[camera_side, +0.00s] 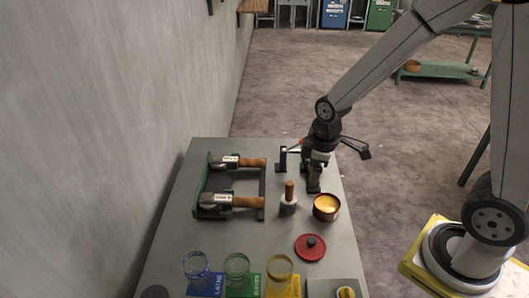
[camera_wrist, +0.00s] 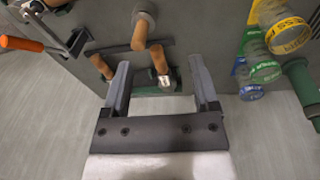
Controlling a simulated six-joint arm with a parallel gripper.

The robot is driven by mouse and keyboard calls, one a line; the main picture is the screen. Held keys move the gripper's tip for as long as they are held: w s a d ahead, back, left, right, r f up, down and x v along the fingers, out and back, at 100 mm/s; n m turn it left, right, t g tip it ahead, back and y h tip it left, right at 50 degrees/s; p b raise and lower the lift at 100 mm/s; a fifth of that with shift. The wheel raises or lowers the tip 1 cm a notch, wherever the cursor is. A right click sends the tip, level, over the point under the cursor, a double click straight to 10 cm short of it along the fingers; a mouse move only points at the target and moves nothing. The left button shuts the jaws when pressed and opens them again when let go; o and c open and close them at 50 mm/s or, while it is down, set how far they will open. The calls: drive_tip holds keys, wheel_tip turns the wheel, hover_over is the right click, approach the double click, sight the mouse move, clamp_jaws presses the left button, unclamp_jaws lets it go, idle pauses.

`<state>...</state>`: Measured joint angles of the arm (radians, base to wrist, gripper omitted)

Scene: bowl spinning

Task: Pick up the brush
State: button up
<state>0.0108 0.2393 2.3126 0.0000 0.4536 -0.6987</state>
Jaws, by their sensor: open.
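I cannot tell for sure which tool is the brush. My gripper (camera_side: 313,184) points down, right of the upright tool and behind the tin. In the wrist view its fingers (camera_wrist: 160,63) are apart and hold nothing.
An open tin with yellow contents (camera_side: 326,204) stands close in front of my gripper. A red lid (camera_side: 310,249) lies nearer. Blue (camera_side: 196,266), green (camera_side: 237,267) and yellow (camera_side: 279,268) glasses line the front. An orange-handled tool (camera_wrist: 22,44) is at left in the wrist view.

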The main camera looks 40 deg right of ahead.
sight(290, 182)
drive_tip(key=w+f+n, duration=0.1)
drive_tip(key=w+n, duration=0.1)
drive_tip(key=n, duration=0.1)
drive_tip(key=w+f+n+g, duration=0.1)
drive_tip(key=w+n, duration=0.1)
drive_tip(key=n, duration=0.1)
drive_tip(key=w+f+n, duration=0.2)
drive_tip(key=n, duration=0.1)
drive_tip(key=shift+w+d, duration=0.15)
drive_tip(key=shift+d, duration=0.15)
drive_tip(key=shift+w+f+n+g, duration=0.15)
drive_tip(key=shift+w+f+n, duration=0.15)
drive_tip(key=shift+n, duration=0.35)
drive_tip(key=shift+w+f+n+g, duration=0.15)
drive_tip(key=shift+w+f+n, duration=0.1)
drive_tip(key=shift+n, duration=0.4)
drive_tip(key=shift+f, duration=0.1)
drive_tip(key=shift+f, duration=1.2)
drive_tip(key=shift+f, duration=2.6)
clamp_jaws()
